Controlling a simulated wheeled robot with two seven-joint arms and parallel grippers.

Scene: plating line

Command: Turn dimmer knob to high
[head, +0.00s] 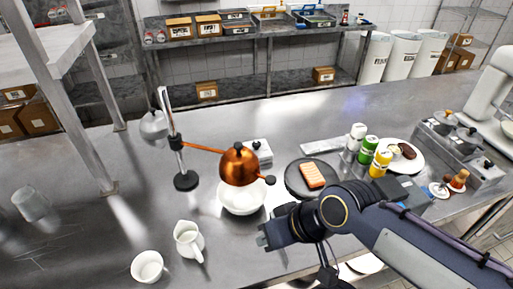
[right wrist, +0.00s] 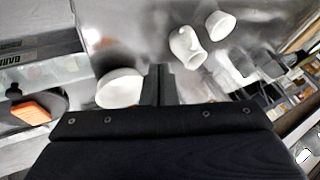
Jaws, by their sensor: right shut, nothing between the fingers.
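A small white box (head: 260,153) with a dark knob (head: 256,144) on top sits on the steel counter, behind the copper dome; it looks like the dimmer, though its setting is too small to read. The copper dome (head: 240,166) hangs on an orange arm from a black-footed stand, over a white bowl (head: 243,198). My right gripper (head: 263,240) is shut and empty, in front of the bowl and well apart from the knob. In the right wrist view its closed fingers (right wrist: 160,86) show beside the bowl (right wrist: 119,88). My left gripper is not in view.
A white pitcher (head: 188,241) and cup (head: 147,267) stand front left. A dark round plate (head: 294,184) bearing an orange slab lies right of the bowl, with several shakers and bottles (head: 368,149) beyond. The counter behind the white box is clear.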

